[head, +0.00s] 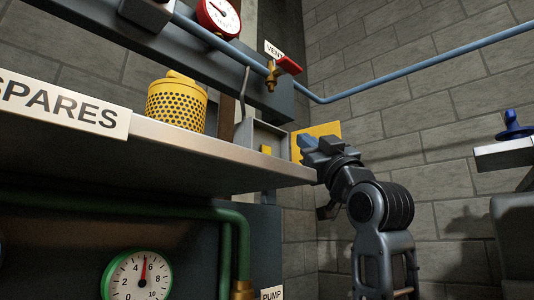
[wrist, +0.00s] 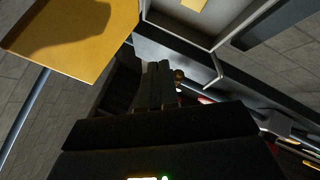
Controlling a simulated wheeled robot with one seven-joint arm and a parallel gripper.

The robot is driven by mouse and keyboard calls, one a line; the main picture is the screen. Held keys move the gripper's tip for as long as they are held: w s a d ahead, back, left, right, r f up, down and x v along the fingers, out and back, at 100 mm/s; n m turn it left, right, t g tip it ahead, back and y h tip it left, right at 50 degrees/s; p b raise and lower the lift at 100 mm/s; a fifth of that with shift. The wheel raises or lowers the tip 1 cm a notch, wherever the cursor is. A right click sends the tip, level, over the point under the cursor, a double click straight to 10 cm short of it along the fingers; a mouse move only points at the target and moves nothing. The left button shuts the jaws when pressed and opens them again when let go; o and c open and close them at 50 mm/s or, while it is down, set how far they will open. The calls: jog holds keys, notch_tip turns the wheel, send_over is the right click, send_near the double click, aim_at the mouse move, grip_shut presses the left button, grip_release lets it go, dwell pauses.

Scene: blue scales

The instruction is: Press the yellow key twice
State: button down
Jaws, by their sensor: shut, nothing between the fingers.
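A small yellow block (head: 265,149), which looks like the yellow key, sits inside an open grey box (head: 282,133) on the wall past the shelf's end. In the wrist view, the yellow block (wrist: 193,5) is cut by the top edge, inside the grey box (wrist: 218,45). A yellow panel (head: 328,130) stands out at the box's right, like an open door. It also shows in the wrist view (wrist: 110,45), with a dark shadow on it. My gripper (head: 306,143) is shut and empty in front of the panel, to the right of the yellow block and apart from it.
A grey shelf (head: 225,152) labelled SPARES carries a yellow perforated canister (head: 177,105); its right end lies close to my wrist. A red-handled valve (head: 287,66) and a blue pipe (head: 420,67) are above. A blue valve (head: 515,127) stands at the right.

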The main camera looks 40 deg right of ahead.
jog(key=w, duration=0.7)
jog(key=shift+w+a, duration=0.15)
jog(key=shift+w, duration=0.15)
dwell(1.8)
jog(key=shift+w, duration=0.25)
jog(key=shift+w, duration=0.4)
dwell(0.9)
jog(key=shift+s, duration=0.8)
jog(key=shift+s, duration=2.5)
dwell(0.4)
